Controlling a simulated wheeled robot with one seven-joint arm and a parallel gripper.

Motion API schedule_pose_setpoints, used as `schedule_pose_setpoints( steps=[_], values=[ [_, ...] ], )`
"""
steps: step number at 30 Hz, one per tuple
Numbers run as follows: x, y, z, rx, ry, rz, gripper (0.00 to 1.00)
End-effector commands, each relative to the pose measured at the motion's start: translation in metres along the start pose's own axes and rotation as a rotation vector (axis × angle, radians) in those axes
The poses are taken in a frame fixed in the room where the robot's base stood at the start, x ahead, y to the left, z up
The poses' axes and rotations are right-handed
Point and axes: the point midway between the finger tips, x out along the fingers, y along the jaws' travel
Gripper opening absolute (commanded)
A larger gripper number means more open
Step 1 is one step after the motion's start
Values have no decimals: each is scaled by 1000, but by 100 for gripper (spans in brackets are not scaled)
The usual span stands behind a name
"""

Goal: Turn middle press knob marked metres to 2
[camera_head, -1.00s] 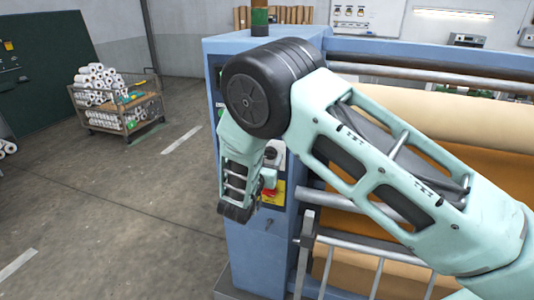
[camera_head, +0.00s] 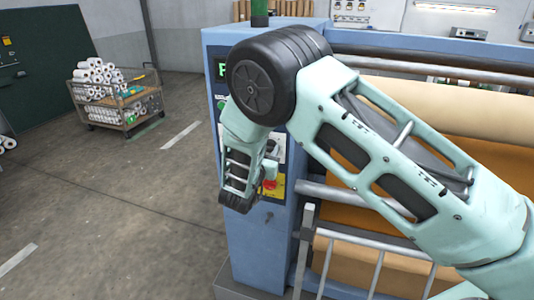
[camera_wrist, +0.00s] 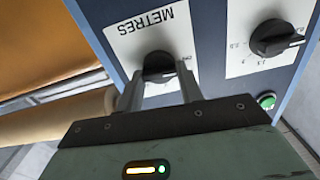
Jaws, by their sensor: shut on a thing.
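The knob marked METRES (camera_wrist: 158,62) is black and sits on a white label plate (camera_wrist: 145,32) on the blue press panel. In the wrist view it appears upside down, between the two fingers of my gripper (camera_wrist: 158,88). My gripper is shut on this knob, one finger on each side. The scale marks around the knob are mostly hidden, so its setting cannot be read. In the head view my arm covers the knob; the press (camera_head: 262,232) stands behind my gripper.
A second black knob (camera_wrist: 275,38) on its own white plate lies beside it, with a green button (camera_wrist: 266,100) near it. A red and yellow emergency stop (camera_head: 272,184) is close to my wrist. A metal rail (camera_head: 345,250) fronts the rollers. A cart (camera_head: 118,105) stands at left; floor between is clear.

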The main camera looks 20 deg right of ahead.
Motion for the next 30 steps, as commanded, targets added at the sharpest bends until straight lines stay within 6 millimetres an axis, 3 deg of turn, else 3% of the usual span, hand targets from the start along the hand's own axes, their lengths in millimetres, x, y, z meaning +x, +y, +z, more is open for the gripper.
schedule_pose_setpoints(
  steps=[30],
  values=[
    [0, 4, 12, 905, 2, 0, 14]
  ],
)
